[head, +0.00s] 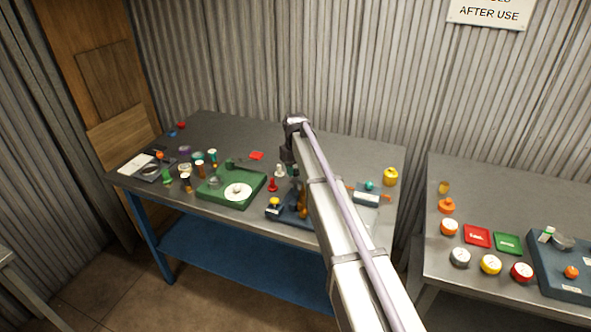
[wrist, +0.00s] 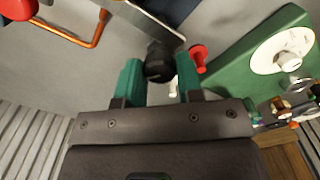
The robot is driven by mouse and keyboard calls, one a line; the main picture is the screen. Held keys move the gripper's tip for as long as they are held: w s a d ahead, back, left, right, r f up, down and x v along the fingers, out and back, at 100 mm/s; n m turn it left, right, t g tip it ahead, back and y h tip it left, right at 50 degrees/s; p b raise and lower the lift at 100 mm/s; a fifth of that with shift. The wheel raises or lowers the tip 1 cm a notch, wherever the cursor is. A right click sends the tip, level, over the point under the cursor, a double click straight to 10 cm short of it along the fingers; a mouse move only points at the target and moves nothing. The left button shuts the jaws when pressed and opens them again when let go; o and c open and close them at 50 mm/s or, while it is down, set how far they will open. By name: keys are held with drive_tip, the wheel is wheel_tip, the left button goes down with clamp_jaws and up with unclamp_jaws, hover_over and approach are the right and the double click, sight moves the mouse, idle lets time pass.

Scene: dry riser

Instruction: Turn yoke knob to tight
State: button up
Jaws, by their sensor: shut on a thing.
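My gripper (wrist: 160,75) shows in the wrist view with its two teal fingers on either side of a black round knob, which I take to be the yoke knob (wrist: 159,60). The gripper is shut on it. The knob sits at the end of a flat grey metal bar (wrist: 150,18). No tight or loose marking is readable on it. In the head view my arm comes down over the blue fixture (head: 290,213) on the bench and hides part of it. The knob and fingertips cannot be made out there.
A green base (head: 215,193) with a white disc stands left of the fixture. A red peg (head: 272,185) and a white peg (head: 279,171) stand close by. A copper pipe (wrist: 97,28) runs near the bar. The back of the bench (head: 330,145) is mostly clear.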

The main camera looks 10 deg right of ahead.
sight(295, 171)
drive_tip(key=m, duration=1.3)
drive_tip(key=shift+a, duration=0.1)
idle(0.4)
drive_tip(key=o, duration=0.9)
wheel_tip(295, 171, up, 11)
drive_tip(key=p, duration=1.1)
drive_tip(key=s+f+n+b, duration=0.1)
drive_tip(key=s+n, duration=0.2)
drive_tip(key=s, duration=0.9)
drive_tip(key=s+f+n+b, duration=0.2)
drive_tip(key=s+n, duration=0.1)
drive_tip(key=s, duration=1)
drive_tip(key=s+f+n+b, duration=0.1)
drive_tip(key=s+n, duration=0.3)
drive_tip(key=s, duration=0.9)
drive_tip(key=shift+s+f+b, duration=0.2)
drive_tip(key=shift+f+b, duration=0.15)
drive_tip(key=shift+f, duration=0.05)
